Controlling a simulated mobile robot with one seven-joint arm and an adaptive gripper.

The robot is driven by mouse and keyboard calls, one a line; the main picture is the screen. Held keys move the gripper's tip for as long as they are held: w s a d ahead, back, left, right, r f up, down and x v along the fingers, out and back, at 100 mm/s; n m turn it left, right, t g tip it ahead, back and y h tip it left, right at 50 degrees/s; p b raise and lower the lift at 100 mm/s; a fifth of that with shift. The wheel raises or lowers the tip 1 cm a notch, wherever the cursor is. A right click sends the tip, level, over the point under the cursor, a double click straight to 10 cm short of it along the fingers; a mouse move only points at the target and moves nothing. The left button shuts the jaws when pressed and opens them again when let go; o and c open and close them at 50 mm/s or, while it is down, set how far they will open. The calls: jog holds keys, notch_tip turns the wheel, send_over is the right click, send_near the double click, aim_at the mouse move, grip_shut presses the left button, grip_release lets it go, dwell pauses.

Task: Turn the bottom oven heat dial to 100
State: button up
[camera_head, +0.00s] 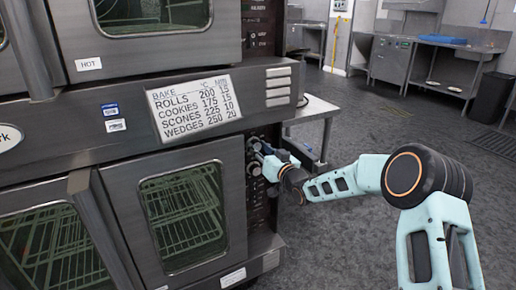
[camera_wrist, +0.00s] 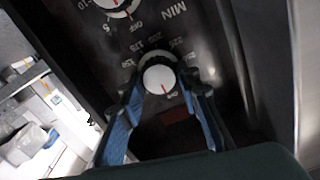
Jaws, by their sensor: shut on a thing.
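The heat dial (camera_wrist: 158,79) is a round white-faced knob with a dark rim and a short red line, in the middle of the wrist view. Numbers ring it on the dark panel; the red line points towards the bottom of that view, and the mark there is too small to read surely. The two blue fingers of my gripper (camera_wrist: 162,90) close on the dial from both sides. In the head view my gripper (camera_head: 271,164) reaches the control strip (camera_head: 259,208) right of the lower oven (camera_head: 184,215). There the gripper mostly hides the dial.
A second dial (camera_wrist: 117,4), marked OFF and MIN, sits close by in the wrist view. The oven's metal edge (camera_wrist: 304,60) runs along that view's right side. In the head view a low table (camera_head: 316,108) stands behind my gripper; the grey floor (camera_head: 345,225) is clear.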

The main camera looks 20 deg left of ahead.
jog(key=shift+m, duration=0.4)
jog(key=m, duration=0.4)
jog(key=shift+w+d+f+m, duration=0.1)
jog(key=shift+m, duration=0.2)
jog(key=m, duration=0.6)
jog(key=shift+f, duration=0.1)
jog(key=shift+m, duration=0.3)
jog(key=o, duration=1.2)
jog(key=shift+c, duration=0.2)
jog(key=v, duration=1.2)
